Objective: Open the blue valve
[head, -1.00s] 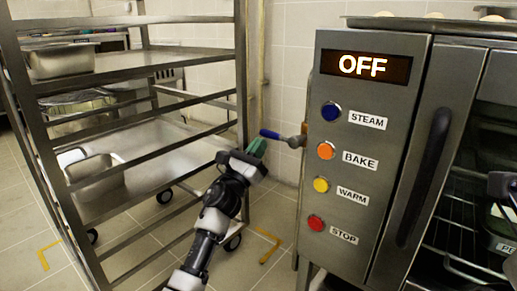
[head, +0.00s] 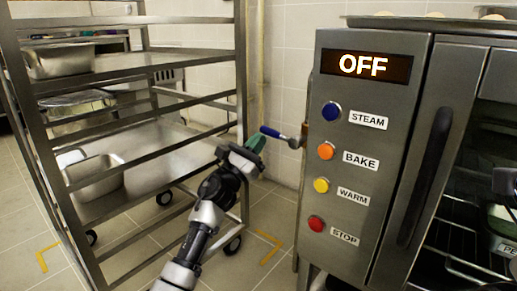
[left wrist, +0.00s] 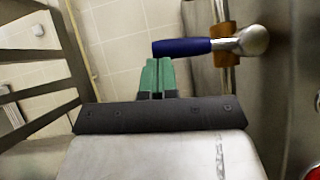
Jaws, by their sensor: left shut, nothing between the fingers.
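The blue valve handle (head: 271,132) sticks out to the left from a metal valve body (head: 294,142) on a pipe at the left side of the oven. In the left wrist view the blue handle (left wrist: 182,47) lies level, with its silver ball end and brass fitting (left wrist: 226,44) at the right. My left gripper (head: 257,143) is shut and empty, its green fingertips close to the free end of the handle. In the left wrist view the fingertips (left wrist: 158,72) sit just below the handle; I cannot tell whether they touch it.
The oven (head: 375,150) reads OFF on its display (head: 366,67) and has several coloured buttons. A metal rack (head: 190,92) with pans stands at the left, close to my left arm. Free floor shows between rack and oven.

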